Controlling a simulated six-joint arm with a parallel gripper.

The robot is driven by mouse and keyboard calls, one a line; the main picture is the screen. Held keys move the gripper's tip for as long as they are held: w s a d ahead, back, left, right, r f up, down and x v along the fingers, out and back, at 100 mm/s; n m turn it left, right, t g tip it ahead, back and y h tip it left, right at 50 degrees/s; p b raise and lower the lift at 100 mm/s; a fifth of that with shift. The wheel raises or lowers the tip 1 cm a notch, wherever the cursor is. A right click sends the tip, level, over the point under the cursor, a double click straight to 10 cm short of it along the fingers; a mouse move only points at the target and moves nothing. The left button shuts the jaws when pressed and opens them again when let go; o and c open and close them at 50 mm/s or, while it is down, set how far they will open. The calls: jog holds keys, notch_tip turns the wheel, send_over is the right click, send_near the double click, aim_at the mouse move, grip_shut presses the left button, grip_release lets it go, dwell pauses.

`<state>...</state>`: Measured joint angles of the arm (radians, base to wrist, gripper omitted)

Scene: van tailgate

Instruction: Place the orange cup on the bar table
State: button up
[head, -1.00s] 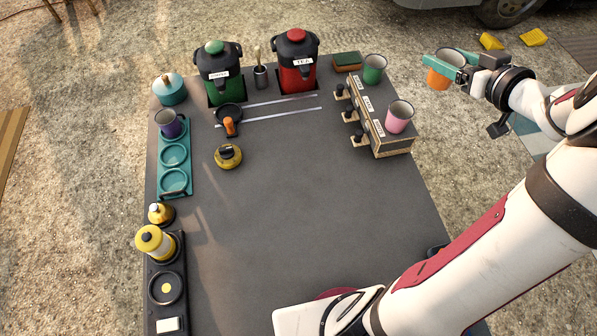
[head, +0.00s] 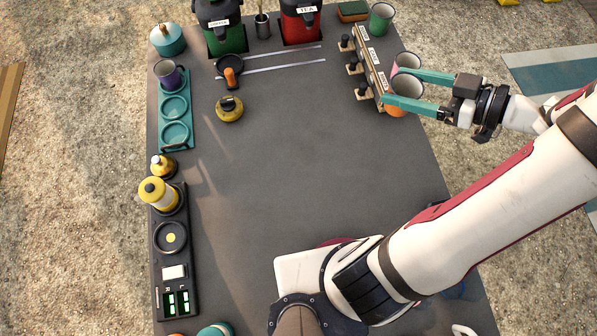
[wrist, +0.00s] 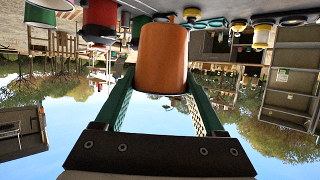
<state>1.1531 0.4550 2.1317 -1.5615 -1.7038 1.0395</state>
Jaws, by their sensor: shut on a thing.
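My gripper (head: 400,87) is shut on the orange cup (head: 397,111), with one teal finger on each side of it. In the wrist view the orange cup (wrist: 163,58) fills the space between the fingers. In the head view it is at the right edge of the dark table top (head: 290,170), beside the wooden rack (head: 372,75). It overlaps the pink cup (head: 406,60) there, and I cannot tell whether they touch. I cannot tell how high the orange cup is above the table.
A green cup (head: 381,18) stands at the rack's far end. Green (head: 221,30) and red (head: 300,24) dispensers stand at the back. A purple cup (head: 168,74) sits in a teal tray (head: 176,132) at left, near a round yellow item (head: 229,108). The table's middle is clear.

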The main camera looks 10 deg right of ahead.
notch_tip(320, 180, down, 6)
jog(key=w+a+f, duration=0.2)
jog(key=a+f, duration=0.1)
jog(key=w+a+f, duration=0.2)
jog(key=w+f, duration=0.1)
jog(key=f, duration=0.1)
jog(key=w+a+f, duration=0.2)
jog(key=a+f, duration=0.1)
jog(key=f, duration=0.1)
jog(key=shift+w+a+f, duration=0.25)
jog(key=shift+w+a, duration=0.1)
jog(key=shift+w, duration=0.05)
jog(key=shift+f, duration=0.15)
jog(key=o, duration=1.4)
jog(key=shift+c, duration=0.2)
jog(key=shift+s+d+r, duration=0.15)
jog(key=shift+d+r, duration=0.05)
jog(key=shift+r, duration=0.05)
jog(key=v, duration=1.1)
jog(key=shift+s, duration=0.2)
